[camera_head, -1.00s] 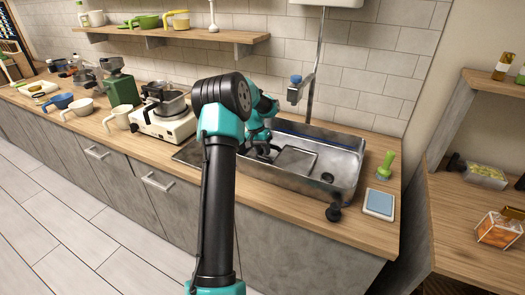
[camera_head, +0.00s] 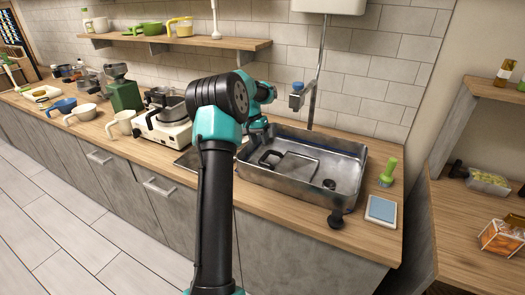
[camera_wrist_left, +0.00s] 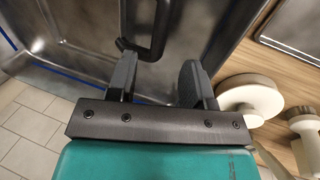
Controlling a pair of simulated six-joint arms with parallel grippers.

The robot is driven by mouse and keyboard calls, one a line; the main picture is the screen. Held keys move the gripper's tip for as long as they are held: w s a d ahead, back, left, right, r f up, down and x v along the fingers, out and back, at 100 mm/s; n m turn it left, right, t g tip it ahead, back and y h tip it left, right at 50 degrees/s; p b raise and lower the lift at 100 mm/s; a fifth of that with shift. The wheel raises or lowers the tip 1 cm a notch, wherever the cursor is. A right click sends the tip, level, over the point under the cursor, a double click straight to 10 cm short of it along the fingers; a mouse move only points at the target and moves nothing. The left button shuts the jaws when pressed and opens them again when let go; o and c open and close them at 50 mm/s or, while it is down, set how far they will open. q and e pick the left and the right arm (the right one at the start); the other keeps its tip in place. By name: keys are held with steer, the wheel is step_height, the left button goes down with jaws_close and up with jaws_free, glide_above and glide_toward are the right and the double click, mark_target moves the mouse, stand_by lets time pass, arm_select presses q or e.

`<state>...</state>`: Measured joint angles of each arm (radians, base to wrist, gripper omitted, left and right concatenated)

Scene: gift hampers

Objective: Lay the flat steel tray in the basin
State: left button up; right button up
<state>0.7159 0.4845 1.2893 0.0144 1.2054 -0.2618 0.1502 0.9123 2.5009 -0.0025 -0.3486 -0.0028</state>
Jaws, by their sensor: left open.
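The flat steel tray (camera_head: 298,166) lies in the steel basin (camera_head: 280,192), near its left end, looking flat on the floor. Its black handle (camera_head: 270,158) is at the tray's left side. My left gripper (camera_head: 260,127) is at the basin's back left corner, partly hidden by my own arm. In the left wrist view, my left gripper's fingers (camera_wrist_left: 158,80) are apart with nothing held between them. The black handle (camera_wrist_left: 157,35) shows just beyond the fingertips. My right gripper is in no view.
A faucet pipe (camera_head: 316,85) rises behind the basin. A green brush (camera_head: 388,172), a blue-topped pad (camera_head: 381,209) and a black knob-like object (camera_head: 336,218) are right and front of the basin. A white appliance (camera_head: 165,130) stands left.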

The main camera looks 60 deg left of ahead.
arm_select(q)
steer(key=shift+v, duration=2.15)
